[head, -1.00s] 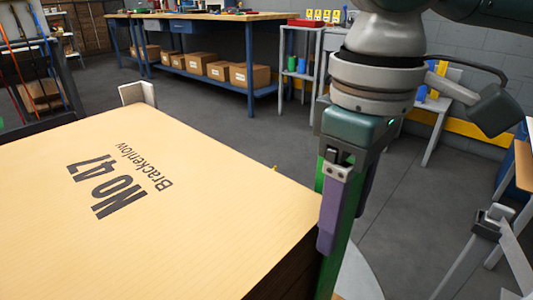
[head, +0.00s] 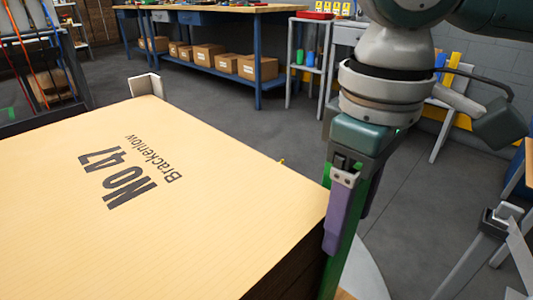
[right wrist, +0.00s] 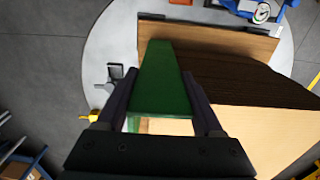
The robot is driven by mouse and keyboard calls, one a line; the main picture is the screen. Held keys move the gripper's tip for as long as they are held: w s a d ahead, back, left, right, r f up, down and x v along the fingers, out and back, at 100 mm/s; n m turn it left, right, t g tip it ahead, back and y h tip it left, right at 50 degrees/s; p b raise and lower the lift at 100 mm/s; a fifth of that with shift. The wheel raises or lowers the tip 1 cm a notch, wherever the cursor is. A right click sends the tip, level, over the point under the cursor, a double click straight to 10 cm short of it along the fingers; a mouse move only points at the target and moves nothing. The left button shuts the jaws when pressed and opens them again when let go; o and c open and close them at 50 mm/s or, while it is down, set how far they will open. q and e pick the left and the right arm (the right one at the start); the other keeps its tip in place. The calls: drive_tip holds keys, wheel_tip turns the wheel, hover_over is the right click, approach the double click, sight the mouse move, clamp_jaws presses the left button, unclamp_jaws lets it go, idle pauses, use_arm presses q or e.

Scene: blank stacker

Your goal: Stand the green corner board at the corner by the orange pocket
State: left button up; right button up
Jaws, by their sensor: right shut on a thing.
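The green corner board (head: 346,252) is a tall strip held roughly upright at the near right corner of the blank stack (head: 230,220). My right gripper (head: 348,230) is shut on it with purple-grey fingers. In the right wrist view the board (right wrist: 163,80) runs between the fingers, beside the stack's dark side (right wrist: 235,78). I cannot tell whether it touches the stack. Its lower end is out of the head view. I cannot make out an orange pocket. My left gripper is not in view.
A whitish corner board (head: 145,86) stands at the stack's far corner. A brown wooden edge (right wrist: 215,40) lies below the stack on a round pale plate (right wrist: 105,45). A grey bracket (right wrist: 117,80) and a yellow part (right wrist: 90,116) sit near the plate's edge.

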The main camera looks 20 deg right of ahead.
drive_tip(key=o, duration=1.4)
